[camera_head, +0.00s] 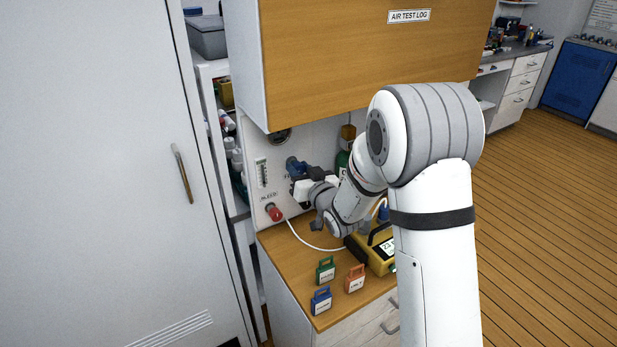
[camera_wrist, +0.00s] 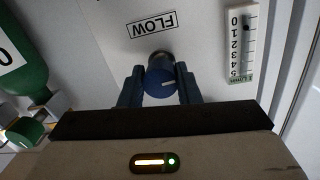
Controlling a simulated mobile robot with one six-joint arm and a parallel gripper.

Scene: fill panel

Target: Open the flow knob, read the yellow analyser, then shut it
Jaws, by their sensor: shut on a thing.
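In the head view my gripper (camera_head: 297,168) is at the panel and mostly covers the knob. The flow gauge (camera_wrist: 238,42) shows a dark float near the 0 end. It also shows in the head view (camera_head: 262,173). The yellow analyser (camera_head: 368,252) stands on the bench, partly behind my arm; its lit display is only partly visible, too small to read surely.
A red knob (camera_head: 274,212) sits low on the panel, with a white hose running from near it toward the analyser. Green (camera_head: 325,271), orange (camera_head: 355,280) and blue (camera_head: 321,301) tags stand on the bench. A wooden cabinet (camera_head: 370,50) overhangs it. A green cylinder (camera_wrist: 22,70) is beside the knob.

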